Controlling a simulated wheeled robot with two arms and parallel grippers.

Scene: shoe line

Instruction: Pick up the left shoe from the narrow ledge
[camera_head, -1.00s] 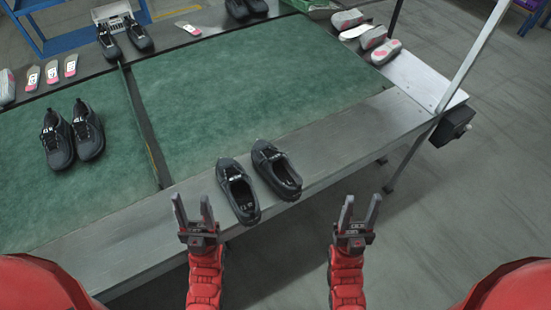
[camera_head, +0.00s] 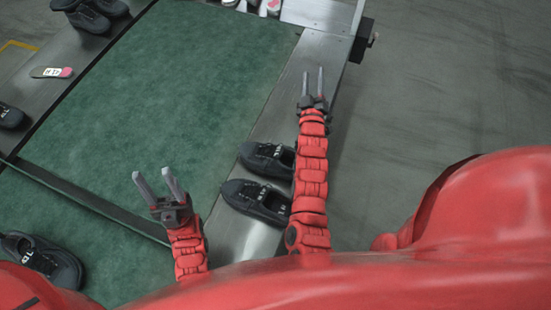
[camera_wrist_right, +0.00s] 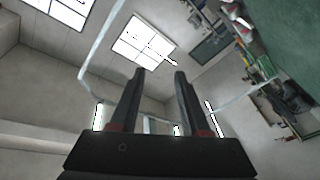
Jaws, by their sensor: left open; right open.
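Two black shoes sit side by side on the narrow metal ledge (camera_head: 240,240), toes towards the green mat. The left shoe (camera_head: 250,198) is the lower one in the head view; the other shoe (camera_head: 264,157) is just above it. My right arm hides part of their heel ends. My left gripper (camera_head: 158,181) is open and empty, over the mat to the left of the left shoe. My right gripper (camera_head: 313,82) is open and empty, beyond both shoes near the ledge's far end. The right wrist view shows its open fingers (camera_wrist_right: 160,80) and no shoe.
The green mat (camera_head: 170,90) is clear between my grippers. A dark divider (camera_head: 90,203) crosses it. Another black shoe (camera_head: 40,258) lies at lower left. More shoes (camera_head: 90,15) and an insole (camera_head: 52,72) lie on the far strip. Open floor (camera_head: 450,90) is at right.

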